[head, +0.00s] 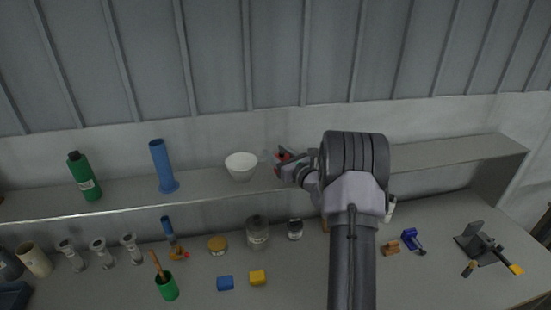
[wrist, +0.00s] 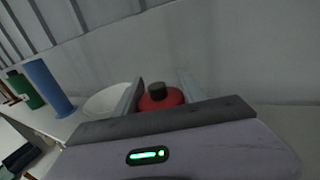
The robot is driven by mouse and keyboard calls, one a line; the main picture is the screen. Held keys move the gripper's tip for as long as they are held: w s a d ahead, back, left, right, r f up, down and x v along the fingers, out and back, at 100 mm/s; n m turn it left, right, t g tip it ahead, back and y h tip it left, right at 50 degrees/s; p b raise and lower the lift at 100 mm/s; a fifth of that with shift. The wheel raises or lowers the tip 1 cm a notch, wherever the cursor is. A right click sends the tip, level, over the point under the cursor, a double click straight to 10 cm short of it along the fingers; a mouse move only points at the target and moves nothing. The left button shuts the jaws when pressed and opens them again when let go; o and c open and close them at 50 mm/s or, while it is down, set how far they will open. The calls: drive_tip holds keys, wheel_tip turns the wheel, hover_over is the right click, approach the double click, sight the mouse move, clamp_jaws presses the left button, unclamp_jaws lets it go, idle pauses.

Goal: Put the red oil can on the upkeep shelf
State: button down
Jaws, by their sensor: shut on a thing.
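The red oil can (wrist: 160,100) shows in the wrist view as a red rounded body with a dark cap, between the two fingers. My gripper (wrist: 157,92) is shut on it. In the head view my gripper (head: 284,160) is at the raised shelf (head: 430,156), just right of the white bowl, and only a small bit of red shows there. The can's lower part is hidden, so I cannot tell whether it touches the shelf.
On the shelf stand a green bottle (head: 84,177), a blue cylinder (head: 162,166) and a white bowl (head: 241,165). The bench below holds several jars, a green pot (head: 166,287), blue and yellow blocks, and a clamp-like tool (head: 483,247). The shelf's right part looks clear.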

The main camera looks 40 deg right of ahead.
drive_tip(key=shift+w+d+f, duration=0.1)
drive_tip(key=shift+w+d, duration=0.15)
drive_tip(key=shift+w, duration=0.15)
wheel_tip(320, 180, down, 4)
drive_tip(key=shift+d+r, duration=0.1)
drive_tip(key=shift+r, duration=0.15)
drive_tip(key=shift+f, duration=0.1)
drive_tip(key=c, duration=0.7)
unclamp_jaws()
